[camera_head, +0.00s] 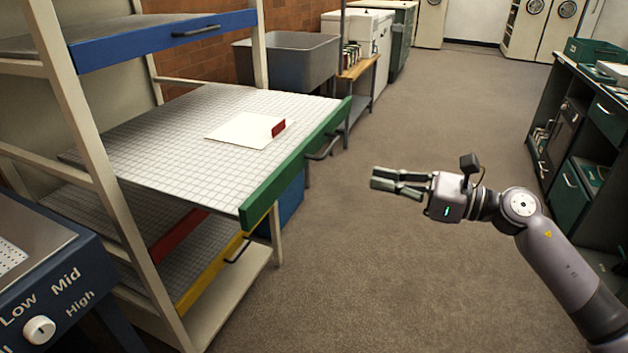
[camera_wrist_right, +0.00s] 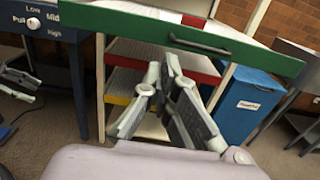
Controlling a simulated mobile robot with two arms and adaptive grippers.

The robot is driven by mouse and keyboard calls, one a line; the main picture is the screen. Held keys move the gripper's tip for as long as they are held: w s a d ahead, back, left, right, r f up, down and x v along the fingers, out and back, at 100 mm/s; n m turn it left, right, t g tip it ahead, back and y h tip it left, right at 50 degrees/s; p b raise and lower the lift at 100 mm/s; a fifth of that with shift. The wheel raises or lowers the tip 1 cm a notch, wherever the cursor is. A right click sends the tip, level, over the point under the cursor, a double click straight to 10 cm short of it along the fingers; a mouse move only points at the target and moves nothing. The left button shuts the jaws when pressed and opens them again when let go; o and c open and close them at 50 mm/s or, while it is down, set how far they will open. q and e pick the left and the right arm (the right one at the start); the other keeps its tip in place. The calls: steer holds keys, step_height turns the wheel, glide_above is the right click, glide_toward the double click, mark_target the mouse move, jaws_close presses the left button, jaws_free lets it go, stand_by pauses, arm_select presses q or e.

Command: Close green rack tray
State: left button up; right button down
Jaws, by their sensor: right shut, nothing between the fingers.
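The green rack tray (camera_head: 297,165) is pulled out of the rack toward the aisle. It has a white gridded surface, a green front edge and a dark handle (camera_head: 322,147). A white sheet with a red tab (camera_head: 248,130) lies flat on it. In the right wrist view the green front (camera_wrist_right: 230,43) spans the top, with its handle (camera_wrist_right: 199,45) in view. My right gripper (camera_head: 374,178) is shut and empty, in front of the green edge and apart from it. It also shows in the right wrist view (camera_wrist_right: 160,72). Grey finger-like parts, seemingly my left gripper (camera_wrist_right: 20,82), show at that view's left edge.
The blue tray (camera_head: 165,38) is above; red (camera_head: 178,238) and yellow (camera_head: 212,273) trays are below, set further in. A blue bin (camera_wrist_right: 250,104) stands under the green tray. A dial unit (camera_head: 40,270) is at the left. The aisle floor (camera_head: 430,110) is clear.

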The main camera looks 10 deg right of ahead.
mark_target(301, 163)
steer(key=x, duration=1.2)
steer(key=shift+w+a+p, duration=0.25)
steer(key=shift+a+p, duration=0.05)
arm_select(q)
steer(key=shift+s+a+f+g, duration=0.2)
steer(key=shift+s+f+g, duration=0.15)
steer(key=shift+s, duration=0.15)
steer(key=shift+s+a+f+g, duration=0.15)
steer(key=shift+s+f+g, duration=0.2)
steer(key=shift+s, duration=0.1)
arm_select(e)
steer(key=shift+w+a, duration=0.3)
steer(key=shift+a, duration=0.2)
